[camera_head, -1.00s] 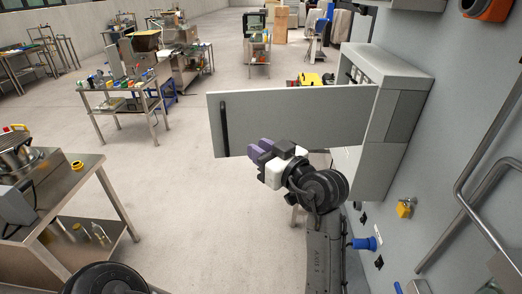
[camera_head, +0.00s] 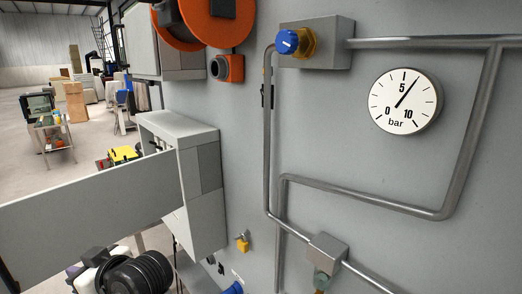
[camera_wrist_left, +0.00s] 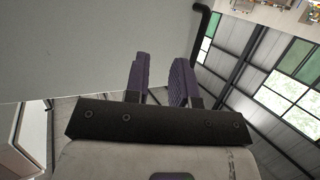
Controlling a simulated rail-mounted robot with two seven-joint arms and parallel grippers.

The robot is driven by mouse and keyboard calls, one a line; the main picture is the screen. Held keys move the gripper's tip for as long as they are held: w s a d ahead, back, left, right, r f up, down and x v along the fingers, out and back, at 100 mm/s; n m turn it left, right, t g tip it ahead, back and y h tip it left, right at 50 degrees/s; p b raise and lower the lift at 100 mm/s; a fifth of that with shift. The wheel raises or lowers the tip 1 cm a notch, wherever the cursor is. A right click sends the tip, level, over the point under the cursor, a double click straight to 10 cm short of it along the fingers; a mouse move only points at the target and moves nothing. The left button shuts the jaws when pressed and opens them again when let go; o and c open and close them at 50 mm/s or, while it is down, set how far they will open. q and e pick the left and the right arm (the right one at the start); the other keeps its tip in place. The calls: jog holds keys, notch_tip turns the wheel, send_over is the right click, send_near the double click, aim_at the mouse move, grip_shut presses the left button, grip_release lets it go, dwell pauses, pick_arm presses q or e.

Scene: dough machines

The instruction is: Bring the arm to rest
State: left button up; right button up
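My left arm shows at the lower left of the head view, with its black round wrist joint and white gripper body. The left gripper (camera_head: 74,272) is mostly cut off there, with a bit of purple finger showing below the open cabinet door (camera_head: 95,215). In the left wrist view, the two purple fingers of the left gripper (camera_wrist_left: 161,66) stand apart with nothing between them. A broad grey panel surface lies close to the left of the fingers. My right gripper is in neither view.
The grey cabinet (camera_head: 205,190) on the wall has its door swung out above my left arm. The wall carries pipes, a pressure gauge (camera_head: 405,100), a blue-knobbed valve (camera_head: 288,42), an orange reel (camera_head: 208,20) and a yellow padlock (camera_head: 243,245). Open floor lies at the far left.

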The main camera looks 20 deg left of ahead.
pick_arm(q)
jog(key=w+d+m+t+h, duration=0.6)
jog(key=w+d+m+t, duration=0.4)
jog(key=t, duration=0.4)
jog(key=s+d+f+m+h, duration=0.2)
jog(key=d+f+m+h, duration=0.65)
jog(key=d+f, duration=0.6)
jog(key=s+f+m+g, duration=0.2)
jog(key=s+f+g, duration=0.7)
jog(key=s+f, duration=1.35)
notch_tip(320, 180, up, 21)
jog(key=p, duration=2.2)
jog(key=shift+s+d+f+h, duration=0.15)
jog(key=shift+s+h, duration=0.2)
jog(key=shift+s, duration=0.05)
